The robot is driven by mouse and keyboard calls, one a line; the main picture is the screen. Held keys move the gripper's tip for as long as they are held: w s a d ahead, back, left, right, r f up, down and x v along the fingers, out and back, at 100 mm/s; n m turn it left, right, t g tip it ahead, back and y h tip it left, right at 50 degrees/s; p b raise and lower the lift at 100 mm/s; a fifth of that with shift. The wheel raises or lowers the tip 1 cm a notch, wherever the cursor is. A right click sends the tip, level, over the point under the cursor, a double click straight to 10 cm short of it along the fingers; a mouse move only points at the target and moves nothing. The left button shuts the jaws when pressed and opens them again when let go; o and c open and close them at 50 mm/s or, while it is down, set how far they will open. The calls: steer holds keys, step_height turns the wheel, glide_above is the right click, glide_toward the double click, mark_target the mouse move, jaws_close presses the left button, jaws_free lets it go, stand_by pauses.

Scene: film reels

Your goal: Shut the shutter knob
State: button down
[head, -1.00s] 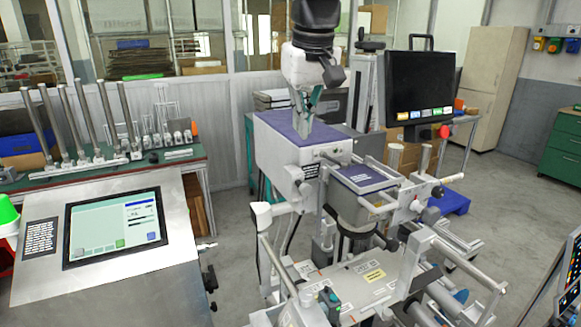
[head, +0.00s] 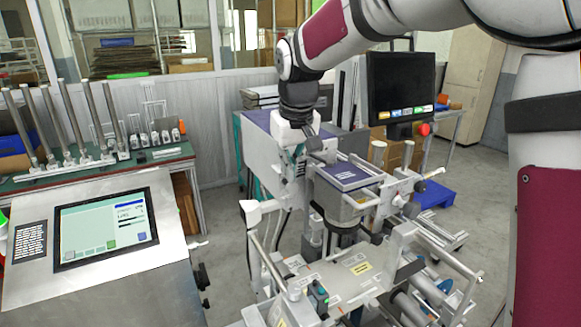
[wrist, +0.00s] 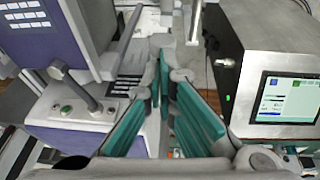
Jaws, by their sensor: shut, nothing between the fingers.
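My gripper (head: 292,170) hangs, pointing down, over the middle machine in the head view, close to the side of its purple-topped box (head: 257,118). In the wrist view its teal-padded fingers (wrist: 162,72) run together at the tips, with nothing between them. A grey lever with a round end (wrist: 57,70) stands to the left of the fingers and apart from them. It may be the shutter knob, but I cannot be sure. The arm and gripper hide part of the box's front in the head view.
The dark-topped block (head: 343,174) and metal rails stand to the right of my gripper. A slanted touchscreen console (head: 105,230) stands at the left and shows in the wrist view (wrist: 285,97). A monitor (head: 401,88) stands behind. Grey floor is bare between console and machine.

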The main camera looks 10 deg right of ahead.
mark_target(292, 188)
steer(key=shift+f+b, duration=0.5)
steer(key=shift+f, duration=1.5)
